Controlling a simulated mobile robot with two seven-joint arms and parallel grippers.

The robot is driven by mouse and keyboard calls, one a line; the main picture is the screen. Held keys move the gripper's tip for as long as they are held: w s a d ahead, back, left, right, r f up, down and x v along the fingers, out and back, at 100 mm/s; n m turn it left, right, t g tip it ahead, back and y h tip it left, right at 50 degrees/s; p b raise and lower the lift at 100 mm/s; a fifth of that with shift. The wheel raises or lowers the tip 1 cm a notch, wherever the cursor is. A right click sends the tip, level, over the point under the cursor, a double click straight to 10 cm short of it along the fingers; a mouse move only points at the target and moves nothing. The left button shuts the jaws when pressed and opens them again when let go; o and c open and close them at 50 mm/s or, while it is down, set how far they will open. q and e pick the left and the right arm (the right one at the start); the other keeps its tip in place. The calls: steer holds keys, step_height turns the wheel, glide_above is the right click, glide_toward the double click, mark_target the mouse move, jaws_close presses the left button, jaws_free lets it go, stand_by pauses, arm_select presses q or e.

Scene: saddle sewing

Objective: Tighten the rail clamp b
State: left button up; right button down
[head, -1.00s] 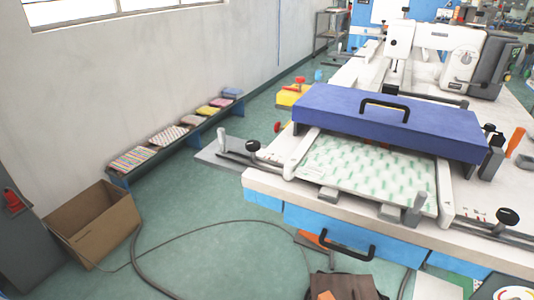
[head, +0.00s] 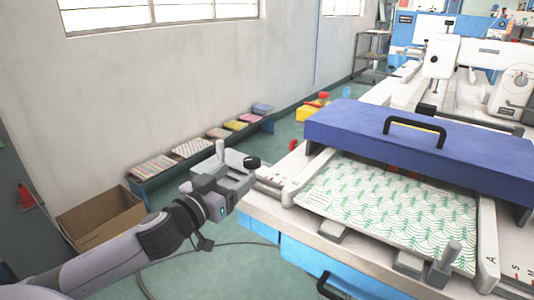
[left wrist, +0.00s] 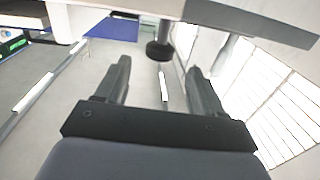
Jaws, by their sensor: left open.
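A rail clamp with a round black knob (head: 252,162) is at the left end of the machine's front rail; I cannot read a letter on it. My left gripper (head: 246,181) is open and empty, just in front of this knob in the head view. In the left wrist view the black knob (left wrist: 159,50) shows beyond and between the two spread fingers (left wrist: 158,78), with a gap around it. The gripper hides part of the rail near the clamp. My right gripper is in neither view.
A blue cover beam (head: 400,130) with a black handle spans the green-patterned sheet (head: 385,210) on the machine bed. A grey upright post (head: 220,150) stands beside the knob. A cardboard box (head: 100,218) and a low bench (head: 150,185) with folded fabrics stand left. Floor between is open.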

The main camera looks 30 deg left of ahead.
mark_target(246, 165)
arm_select(q)
steer(key=shift+w+r, duration=0.1)
steer(key=shift+w, duration=0.3)
steer(key=shift+w+r, duration=0.1)
steer(key=shift+w, duration=3.35)
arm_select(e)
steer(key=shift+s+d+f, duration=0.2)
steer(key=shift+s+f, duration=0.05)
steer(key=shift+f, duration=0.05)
arm_select(q)
steer(key=c, duration=1)
steer(key=shift+o, duration=0.2)
steer(key=shift+p, duration=0.3)
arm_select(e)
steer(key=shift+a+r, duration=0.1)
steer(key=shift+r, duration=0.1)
